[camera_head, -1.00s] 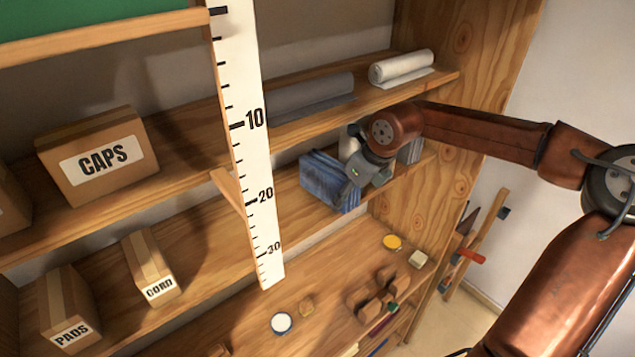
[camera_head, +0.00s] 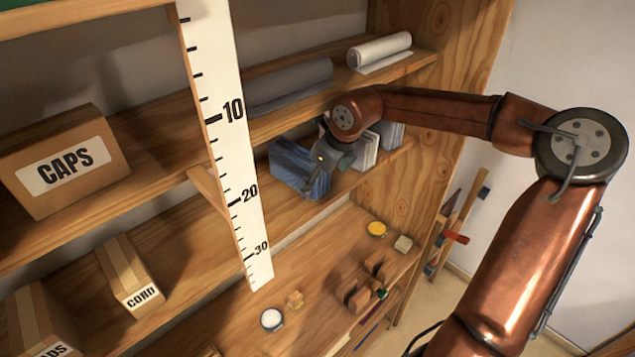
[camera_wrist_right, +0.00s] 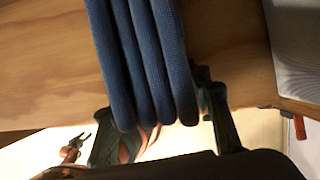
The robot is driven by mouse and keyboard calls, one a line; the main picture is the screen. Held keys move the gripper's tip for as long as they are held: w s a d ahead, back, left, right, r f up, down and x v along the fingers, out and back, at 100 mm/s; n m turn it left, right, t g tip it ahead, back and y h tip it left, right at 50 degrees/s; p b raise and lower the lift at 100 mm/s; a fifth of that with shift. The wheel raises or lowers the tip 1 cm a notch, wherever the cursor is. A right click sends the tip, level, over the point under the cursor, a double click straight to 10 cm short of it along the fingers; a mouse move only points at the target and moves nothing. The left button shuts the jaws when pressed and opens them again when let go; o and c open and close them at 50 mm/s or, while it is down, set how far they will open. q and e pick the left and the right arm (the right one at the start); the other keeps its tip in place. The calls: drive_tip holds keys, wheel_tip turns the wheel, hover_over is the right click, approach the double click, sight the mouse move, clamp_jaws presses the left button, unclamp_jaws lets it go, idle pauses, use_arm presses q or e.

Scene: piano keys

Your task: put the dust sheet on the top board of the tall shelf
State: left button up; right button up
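A folded blue cloth (camera_head: 293,167), which I take for the dust sheet, is at the middle board of the tall shelf (camera_head: 448,120), right of the ruler. My right gripper (camera_head: 318,170) is at its right side. In the right wrist view the blue folds (camera_wrist_right: 140,60) fill the space between my two dark fingers (camera_wrist_right: 160,135); the gripper looks shut on them. Whether the cloth's underside still touches the board is hidden. A higher board (camera_head: 70,18) shows its front edge at the top left.
A white ruler (camera_head: 228,150) stands in front of the boards. A grey roll (camera_head: 290,86) and white roll (camera_head: 380,50) lie on the board above the cloth. Pale folded cloths (camera_head: 366,150) stand just right of my gripper.

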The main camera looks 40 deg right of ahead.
drive_tip(key=shift+o, duration=1.5)
drive_tip(key=shift+s+d+r, duration=0.15)
drive_tip(key=shift+s, duration=0.15)
drive_tip(key=shift+w, duration=0.2)
drive_tip(key=shift+p, duration=0.45)
drive_tip(key=v, duration=0.3)
drive_tip(key=shift+s+b, duration=0.3)
drive_tip(key=shift+b, duration=0.05)
use_arm(q)
drive_tip(key=shift+w+f+b, duration=0.15)
drive_tip(key=shift+f+b, duration=1.95)
drive_tip(key=shift+b, duration=0.15)
use_arm(e)
drive_tip(key=s+d, duration=0.2)
drive_tip(key=s, duration=0.9)
drive_tip(key=shift+s, duration=0.2)
